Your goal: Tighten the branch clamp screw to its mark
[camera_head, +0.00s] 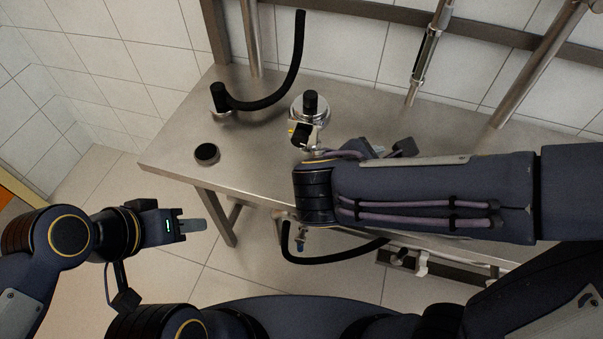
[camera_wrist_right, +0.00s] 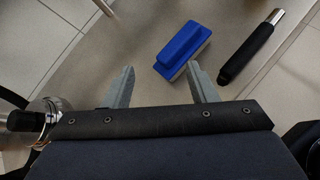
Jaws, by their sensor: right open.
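A metal fitting (camera_head: 298,113) with a black knob on top stands on the steel table, and a second black knob (camera_head: 301,134) sticks out at its clamp. It is probably the branch clamp; its mark cannot be made out. In the right wrist view a metal part with a black knob (camera_wrist_right: 22,121) shows at the left edge, beside my right gripper. My right gripper (camera_wrist_right: 163,82) is open and empty, with its fingers spread over the table. In the head view my right forearm largely hides it. My left gripper (camera_head: 192,225) is left of the table, seen edge-on, so its opening is unclear.
A blue block (camera_wrist_right: 183,50) and a black-handled tool (camera_wrist_right: 250,48) lie on the table beyond my right fingers. A black curved hose (camera_head: 285,85) and a black round cap (camera_head: 207,153) are at the table's left. Another hose (camera_head: 330,257) hangs below the front edge.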

